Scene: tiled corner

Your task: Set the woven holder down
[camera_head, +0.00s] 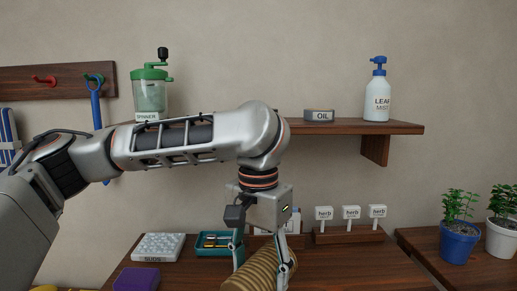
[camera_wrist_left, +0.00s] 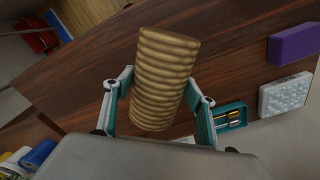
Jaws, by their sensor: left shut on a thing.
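The woven holder (camera_head: 252,275) is a tan, ribbed cylinder at the bottom middle of the head view. My left gripper (camera_head: 261,268) points down from above and is shut on it. In the left wrist view the holder (camera_wrist_left: 163,80) sits between the two fingers of my left gripper (camera_wrist_left: 160,95), tilted in that picture. The wooden table (camera_wrist_left: 90,85) shows behind it; I cannot tell whether the holder touches the wood. The holder's lower end is cut off in the head view. My right gripper is not in view.
On the table (camera_head: 345,268) are a teal tray (camera_head: 213,252), a white bumpy block (camera_head: 158,247), a purple block (camera_head: 137,279) and herb labels on a stand (camera_head: 348,236). A shelf (camera_head: 340,127) hangs above. Potted plants (camera_head: 460,243) stand at right. The table's right front looks clear.

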